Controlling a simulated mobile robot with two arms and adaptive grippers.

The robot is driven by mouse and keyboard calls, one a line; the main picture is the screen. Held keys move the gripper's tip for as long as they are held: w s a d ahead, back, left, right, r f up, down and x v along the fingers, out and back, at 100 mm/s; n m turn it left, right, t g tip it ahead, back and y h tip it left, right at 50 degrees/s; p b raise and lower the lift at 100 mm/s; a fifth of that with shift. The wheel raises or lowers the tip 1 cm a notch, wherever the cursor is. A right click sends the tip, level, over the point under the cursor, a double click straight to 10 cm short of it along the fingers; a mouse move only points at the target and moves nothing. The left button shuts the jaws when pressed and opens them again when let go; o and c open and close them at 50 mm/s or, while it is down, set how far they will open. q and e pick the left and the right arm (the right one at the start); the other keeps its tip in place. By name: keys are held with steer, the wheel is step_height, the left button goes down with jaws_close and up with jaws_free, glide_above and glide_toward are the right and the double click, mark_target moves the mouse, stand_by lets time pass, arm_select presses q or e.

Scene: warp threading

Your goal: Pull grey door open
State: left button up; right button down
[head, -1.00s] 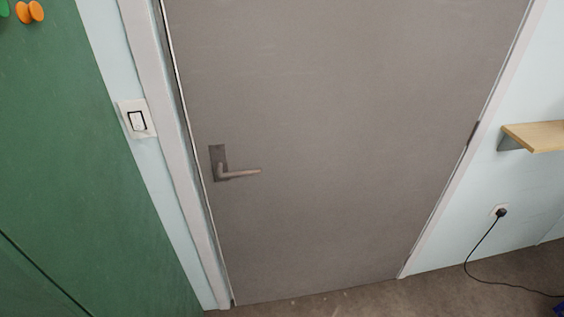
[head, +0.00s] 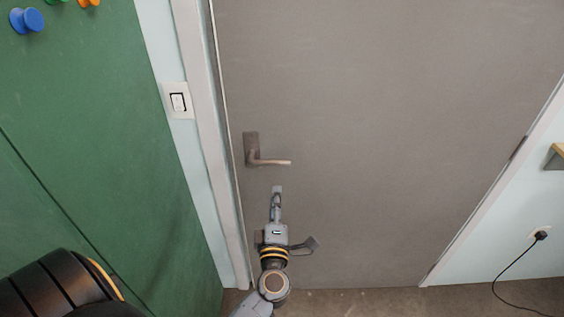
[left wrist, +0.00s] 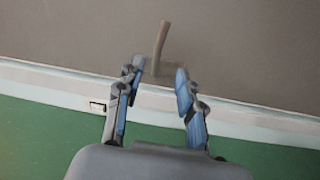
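The grey door (head: 390,140) looks shut in its pale frame. Its lever handle (head: 268,161) is on the door's left side, pointing right. The handle also shows in the left wrist view (left wrist: 162,42), just beyond the fingertips. My left gripper (head: 277,190) is in front of the door, a little below the handle in the head view. In the left wrist view the left gripper (left wrist: 156,68) has its two fingers apart, with nothing between them that it grips. I cannot tell how far the fingertips are from the handle. My right gripper is not in view.
A green board (head: 90,130) with coloured knobs covers the left side. A light switch (head: 178,101) is on the wall beside the door frame. Bare floor (head: 350,301) shows below the door.

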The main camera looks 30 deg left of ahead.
mark_target(276, 161)
arm_select(q)
steer(key=p+x, duration=0.2)
steer(key=x, duration=1.1)
steer(key=shift+w+a+r, duration=0.1)
steer(key=shift+w+a, duration=0.1)
steer(key=shift+a, duration=0.1)
jaws_close()
